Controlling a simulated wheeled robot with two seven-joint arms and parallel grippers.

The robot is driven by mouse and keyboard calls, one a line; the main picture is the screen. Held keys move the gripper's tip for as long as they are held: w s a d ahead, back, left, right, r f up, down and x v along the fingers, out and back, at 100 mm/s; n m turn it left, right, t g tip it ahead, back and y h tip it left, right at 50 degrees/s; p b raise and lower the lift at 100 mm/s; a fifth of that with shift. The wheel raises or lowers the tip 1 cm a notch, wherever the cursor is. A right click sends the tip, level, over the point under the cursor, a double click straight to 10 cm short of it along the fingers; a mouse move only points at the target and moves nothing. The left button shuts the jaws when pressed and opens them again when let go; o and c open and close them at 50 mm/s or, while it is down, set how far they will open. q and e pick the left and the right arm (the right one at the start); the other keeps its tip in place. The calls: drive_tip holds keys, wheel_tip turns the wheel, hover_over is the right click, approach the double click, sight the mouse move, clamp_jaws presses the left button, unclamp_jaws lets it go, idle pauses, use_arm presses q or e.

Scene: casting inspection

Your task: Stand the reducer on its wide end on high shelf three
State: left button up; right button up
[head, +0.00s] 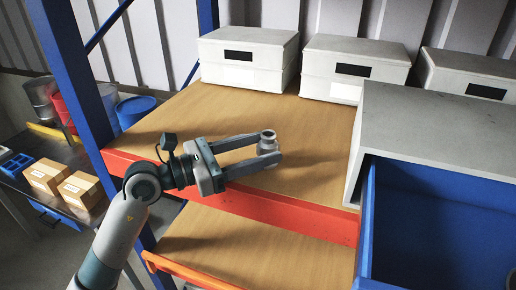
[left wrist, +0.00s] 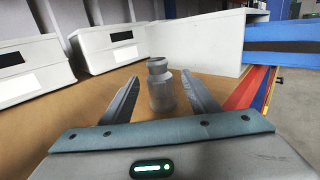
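The reducer (head: 267,141) is a small grey metal piece with a narrow neck and rim on top and a wider body below. It is upright, wide end down, at the wooden shelf (head: 310,165) with the orange-red front beam. My left gripper (head: 268,147) reaches in from the left with its fingers spread on either side of the reducer. In the left wrist view, the reducer (left wrist: 160,88) shows between the fingertips, with gaps on both sides. In the head view, the lower finger partly hides its base. My right gripper is not in view.
White boxes (head: 247,58) with dark labels line the shelf's back. A grey box-like housing (head: 440,120) and a blue bin (head: 450,220) stand at right. A blue upright (head: 75,80) is at left. Cartons (head: 46,176) sit on a lower bench. The shelf's left part is clear.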

use_arm(q)
drive_tip(key=shift+f, duration=0.1)
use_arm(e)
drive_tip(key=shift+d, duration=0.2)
use_arm(q)
drive_tip(key=shift+a, duration=0.15)
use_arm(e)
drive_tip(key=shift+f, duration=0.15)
use_arm(q)
drive_tip(key=shift+s+a+f, duration=0.1)
drive_tip(key=shift+s+a, duration=0.05)
drive_tip(key=shift+a, duration=0.05)
drive_tip(key=b+v, duration=0.8)
drive_tip(key=v, duration=0.8)
drive_tip(key=shift+s+a, duration=0.2)
drive_tip(key=shift+a, duration=0.1)
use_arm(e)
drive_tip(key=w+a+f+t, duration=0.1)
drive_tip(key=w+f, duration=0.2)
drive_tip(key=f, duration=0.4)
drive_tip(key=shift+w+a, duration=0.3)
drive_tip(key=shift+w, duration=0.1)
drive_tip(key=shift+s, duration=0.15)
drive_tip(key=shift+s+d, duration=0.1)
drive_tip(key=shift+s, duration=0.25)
